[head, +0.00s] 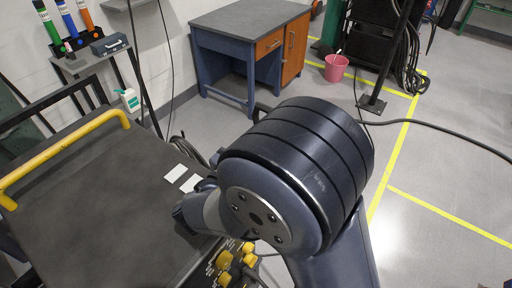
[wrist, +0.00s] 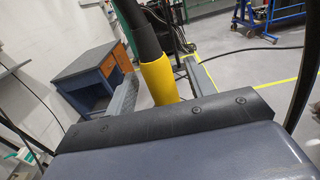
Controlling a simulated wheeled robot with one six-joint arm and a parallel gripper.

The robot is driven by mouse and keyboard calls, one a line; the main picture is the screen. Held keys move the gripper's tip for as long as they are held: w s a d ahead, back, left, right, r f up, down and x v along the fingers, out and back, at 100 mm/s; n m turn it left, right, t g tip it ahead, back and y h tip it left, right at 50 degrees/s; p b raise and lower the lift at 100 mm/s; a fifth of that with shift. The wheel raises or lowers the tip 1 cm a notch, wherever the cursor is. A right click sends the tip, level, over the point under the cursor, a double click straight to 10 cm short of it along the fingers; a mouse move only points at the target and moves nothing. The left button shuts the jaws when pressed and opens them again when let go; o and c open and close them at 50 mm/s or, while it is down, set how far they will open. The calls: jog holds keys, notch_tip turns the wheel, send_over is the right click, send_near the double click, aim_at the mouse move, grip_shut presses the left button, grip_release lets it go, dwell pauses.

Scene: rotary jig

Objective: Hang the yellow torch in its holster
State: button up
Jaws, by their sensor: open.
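The yellow torch shows in the wrist view as a yellow sleeve (wrist: 159,80) with a thick black part above it. My gripper (wrist: 160,70) is open, with one grey finger to the left of the yellow sleeve and one to the right. The sleeve appears between the fingers, and I cannot tell whether either finger touches it. Its lower end is hidden behind the dark edge of my gripper body. I cannot make out the holster in either view. In the head view my own arm hides my gripper and the torch.
A dark-topped machine (head: 95,215) with a yellow handle (head: 70,150) stands at the left. Yellow knobs (head: 226,258) sit on its front. A blue desk (head: 225,70), pink bucket (head: 335,68) and black cables stand behind. Yellow-lined floor (head: 440,160) at the right is mostly free.

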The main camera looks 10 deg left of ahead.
jog(key=b+v, duration=0.1)
jog(key=v, duration=0.9)
jog(key=shift+s+a+b, duration=0.15)
jog(key=shift+s+b, duration=0.2)
jog(key=shift+w, duration=0.1)
jog(key=p+x, duration=0.1)
jog(key=x, duration=0.9)
jog(key=shift+w+d+p, duration=0.2)
jog(key=shift+w+p, duration=0.15)
jog(key=shift+p, duration=0.05)
jog(key=shift+r, duration=0.25)
jog(key=shift+s, duration=0.1)
jog(key=shift+a+f, duration=0.1)
